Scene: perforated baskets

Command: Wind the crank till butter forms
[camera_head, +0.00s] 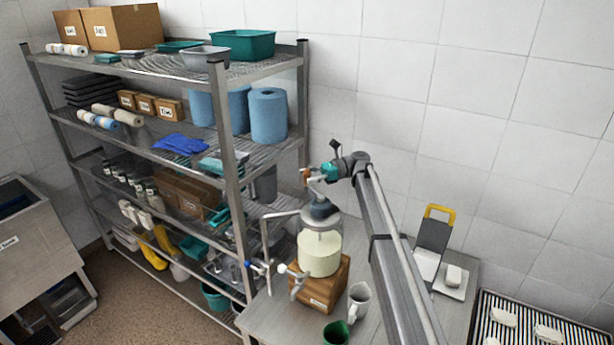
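A butter churn stands on a wooden block (318,292) on the table; its clear jar (321,254) holds a pale cream-yellow mass. A small brown knob, seemingly the crank handle (305,177), shows above the lid. My gripper (313,178) is right at this knob, coming in from the right. Its fingers are too small and overlapped to tell whether they are closed on the knob. The texture of the jar's contents is not clear.
A metal shelf rack (228,130) with bins and rolls stands close behind and left of the churn.

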